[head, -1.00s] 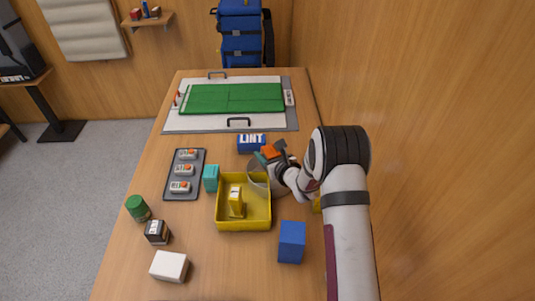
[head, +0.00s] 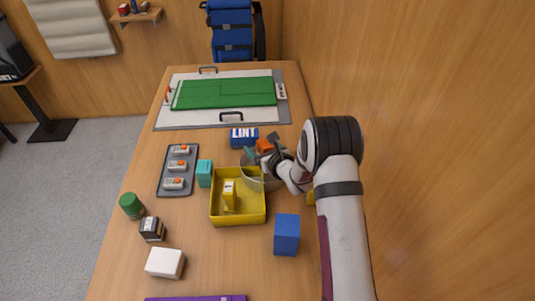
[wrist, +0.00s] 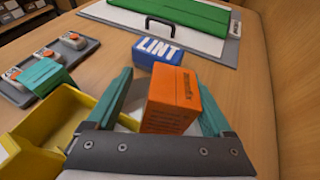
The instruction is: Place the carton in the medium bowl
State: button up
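The orange carton (wrist: 172,98) stands between the two teal fingers of my gripper (wrist: 163,100) in the wrist view. The left finger is clearly apart from it; the right finger is close beside it. In the head view the carton (head: 264,146) shows over the grey bowl (head: 252,179), behind the yellow bin. The bowl is partly hidden by the bin and my gripper (head: 262,154). A pale part of the bowl shows under the fingers in the wrist view. I cannot tell whether the carton rests on the bowl's bottom.
A yellow bin (head: 238,218) holding a yellow object (head: 229,196) adjoins the bowl. A teal box (head: 204,173), a blue LINT box (head: 244,138) and a grey tray (head: 163,187) are nearby. A blue box (head: 286,235) stands in front. The wall is close on the right.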

jog(key=s+d+r+m+g+h, duration=0.3)
jog(key=s+d+r+m, duration=0.2)
jog(key=s+m, duration=0.55)
jog(key=s+d+r+m+g+h, duration=0.25)
jog(key=s+d+r+m, duration=0.3)
jog(key=s+m, duration=0.55)
jog(key=s+a+r+m+g+y, duration=0.1)
jog(key=s+a+r+m+g, duration=0.1)
jog(key=s+m, duration=1)
jog(key=s+a+r+m+g+y, duration=0.1)
jog(key=s+a+m+g, duration=0.3)
jog(key=s+m, duration=0.8)
jog(key=shift+s+r+m+g, duration=0.2)
jog(key=shift+r+m+g, duration=0.15)
jog(key=shift+r+g, duration=0.3)
